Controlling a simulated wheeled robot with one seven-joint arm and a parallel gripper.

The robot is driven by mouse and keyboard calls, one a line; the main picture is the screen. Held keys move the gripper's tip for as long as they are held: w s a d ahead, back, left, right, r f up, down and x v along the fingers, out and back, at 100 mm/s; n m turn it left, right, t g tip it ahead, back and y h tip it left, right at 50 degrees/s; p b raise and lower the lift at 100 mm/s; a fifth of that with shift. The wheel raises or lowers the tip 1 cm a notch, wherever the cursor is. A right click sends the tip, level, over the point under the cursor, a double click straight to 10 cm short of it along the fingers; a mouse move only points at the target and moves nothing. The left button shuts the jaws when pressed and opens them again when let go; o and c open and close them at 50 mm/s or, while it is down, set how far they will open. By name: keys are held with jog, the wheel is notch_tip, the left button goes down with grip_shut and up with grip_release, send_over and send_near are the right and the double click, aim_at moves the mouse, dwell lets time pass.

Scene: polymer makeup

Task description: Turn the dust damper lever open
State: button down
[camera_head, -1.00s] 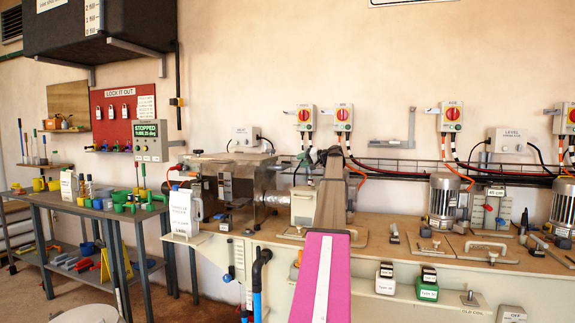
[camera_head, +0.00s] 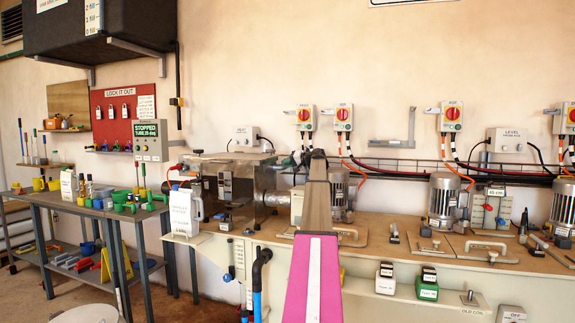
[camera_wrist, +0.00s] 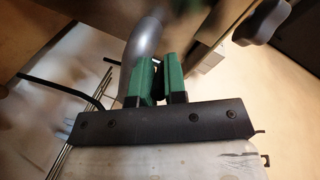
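My gripper's green fingers (camera_wrist: 158,82) show in the wrist view, close together with a narrow dark gap between them. I cannot tell whether anything is held in that gap. A grey curved pipe (camera_wrist: 146,45) rises just behind and left of the fingers. A black lobed knob (camera_wrist: 262,21) on a metal part is at the upper right, apart from the fingers. I cannot make out the dust damper lever for certain in either view. In the head view my own arm hides my gripper and part of the bench behind it.
The long bench (camera_head: 375,256) carries a clear-sided machine box (camera_head: 233,182) left of my arm and motors (camera_head: 443,202) to the right. Cables and switch boxes (camera_head: 343,117) line the wall. A side table (camera_head: 95,205) with tools stands at the left.

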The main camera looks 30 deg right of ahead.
jog(key=shift+a, duration=0.1)
jog(key=shift+w+a+m+t+h, duration=0.1)
jog(key=shift+a+m+t+h, duration=0.3)
jog(key=shift+m+h, duration=1.05)
jog(key=shift+s+a+m+t+h, duration=0.1)
jog(key=shift+a+m+t+h, duration=0.3)
jog(key=shift+m+h, duration=1.05)
jog(key=shift+w+a+m+t+h, duration=0.1)
jog(key=shift+a+m+t+h, duration=0.3)
jog(key=shift+m+h, duration=1)
jog(key=shift+n+h, duration=0.4)
jog(key=shift+h, duration=0.2)
jog(key=c, duration=1.2)
grip_release()
jog(key=shift+o, duration=0.2)
jog(key=shift+r, duration=0.1)
